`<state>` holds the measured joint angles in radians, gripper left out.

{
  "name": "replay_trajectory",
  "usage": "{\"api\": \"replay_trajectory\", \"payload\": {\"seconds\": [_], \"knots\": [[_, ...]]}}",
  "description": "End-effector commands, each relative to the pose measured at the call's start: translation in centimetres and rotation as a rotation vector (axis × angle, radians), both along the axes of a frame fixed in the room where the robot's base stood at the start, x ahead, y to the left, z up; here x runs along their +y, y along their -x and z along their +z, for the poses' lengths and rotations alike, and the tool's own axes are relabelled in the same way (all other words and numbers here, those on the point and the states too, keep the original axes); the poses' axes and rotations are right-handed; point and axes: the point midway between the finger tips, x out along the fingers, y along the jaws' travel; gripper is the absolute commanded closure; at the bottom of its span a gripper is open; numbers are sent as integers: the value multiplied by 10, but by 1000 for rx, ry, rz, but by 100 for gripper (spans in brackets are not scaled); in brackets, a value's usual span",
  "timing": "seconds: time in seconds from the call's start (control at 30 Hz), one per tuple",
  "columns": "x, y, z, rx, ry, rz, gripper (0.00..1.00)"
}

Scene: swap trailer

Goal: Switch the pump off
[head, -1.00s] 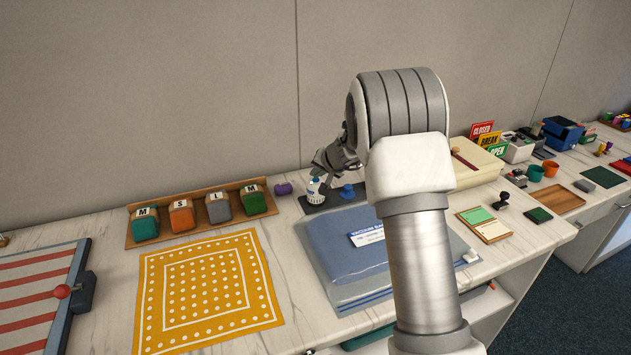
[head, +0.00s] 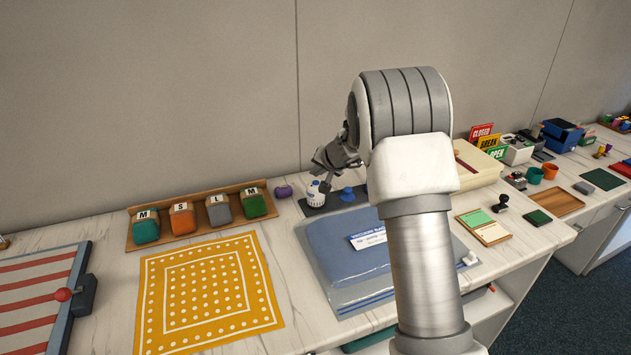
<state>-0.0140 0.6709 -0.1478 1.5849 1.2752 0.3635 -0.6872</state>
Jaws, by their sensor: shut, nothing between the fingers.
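The pump (head: 315,197) is a small white cylinder with a blue label. It stands on a dark plate (head: 312,212) at the back of the counter, beside a blue knob-like part (head: 347,193). My gripper (head: 327,187) is at the pump's top right, with its fingers pointing down. It is shut with nothing in it. Whether the fingertips touch the pump is too small to tell. A clear vacuum bag (head: 375,291) with blue contents and a white label lies in front of the plate. My arm hides part of the bag's right side.
A wooden rack (head: 170,239) with lettered blocks and a small purple object (head: 283,191) are left of the pump. A yellow dotted cloth (head: 155,300) lies in front of the rack. The wall is close behind. Signs, stamps and trays crowd the right.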

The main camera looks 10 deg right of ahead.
Motion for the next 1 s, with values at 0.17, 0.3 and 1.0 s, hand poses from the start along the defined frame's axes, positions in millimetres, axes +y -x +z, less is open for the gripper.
{"api": "replay_trajectory", "payload": {"seconds": [0.17,0.3,1.0], "knots": [[0,0,0,0,0,0,100],[0,0,4,0,1,1,100],[0,0,61,1,0,1,100]]}}
